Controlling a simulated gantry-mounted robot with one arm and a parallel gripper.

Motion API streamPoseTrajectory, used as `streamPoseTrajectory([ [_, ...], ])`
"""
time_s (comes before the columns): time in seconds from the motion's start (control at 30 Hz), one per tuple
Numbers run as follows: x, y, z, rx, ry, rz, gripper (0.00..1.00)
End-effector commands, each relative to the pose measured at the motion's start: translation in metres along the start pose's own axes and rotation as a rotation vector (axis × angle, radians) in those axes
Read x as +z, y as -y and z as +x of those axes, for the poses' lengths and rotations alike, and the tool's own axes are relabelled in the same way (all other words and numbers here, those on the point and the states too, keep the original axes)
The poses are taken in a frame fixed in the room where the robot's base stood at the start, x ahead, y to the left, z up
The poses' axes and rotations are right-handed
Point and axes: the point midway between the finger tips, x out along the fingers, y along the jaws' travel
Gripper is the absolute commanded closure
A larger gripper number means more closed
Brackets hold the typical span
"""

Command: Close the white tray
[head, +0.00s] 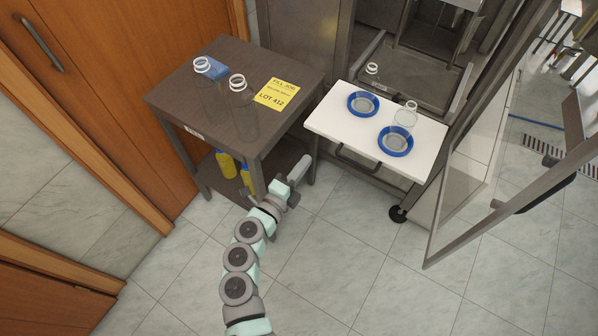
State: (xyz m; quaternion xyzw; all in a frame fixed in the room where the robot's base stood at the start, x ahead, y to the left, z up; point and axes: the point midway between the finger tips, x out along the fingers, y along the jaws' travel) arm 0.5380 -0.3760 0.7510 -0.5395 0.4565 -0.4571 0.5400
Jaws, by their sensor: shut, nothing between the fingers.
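The white tray (430,147) sticks out of the machine at the right of the head view. It bears two blue ring holders, a left one (350,103) and a right one (383,146). A dark bar handle (357,162) runs along the tray's front edge. My gripper (302,167) is shut and empty, left of the handle and apart from it, near the dark table's right front leg.
A dark table (200,110) at the left bears two clear bottles, a blue block (216,69) and a yellow label (276,94). Yellow bottles (226,164) stand on its lower shelf. An open framed clear door (480,165) is right of the tray. The tiled floor in front is clear.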

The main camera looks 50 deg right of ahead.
Motion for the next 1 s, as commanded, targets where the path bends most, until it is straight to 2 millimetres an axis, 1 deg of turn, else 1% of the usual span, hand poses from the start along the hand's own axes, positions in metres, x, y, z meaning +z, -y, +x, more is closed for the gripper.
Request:
streamPoseTrajectory([
  [0.03, -0.001, -0.002, 0.013, -0.002, -0.003, 0.002, 1.0],
  [0.2, -0.002, -0.002, 0.049, -0.003, -0.005, 0.001, 1.0],
  [0.3, -0.001, -0.002, 0.067, -0.003, -0.004, 0.002, 1.0],
  [0.4, -0.001, -0.002, 0.079, -0.001, -0.001, 0.002, 1.0],
  [0.6, 0.0, -0.002, 0.091, 0.001, 0.001, -0.001, 1.0],
  [1.0, 0.001, -0.001, 0.091, 0.001, 0.002, -0.001, 1.0],
])
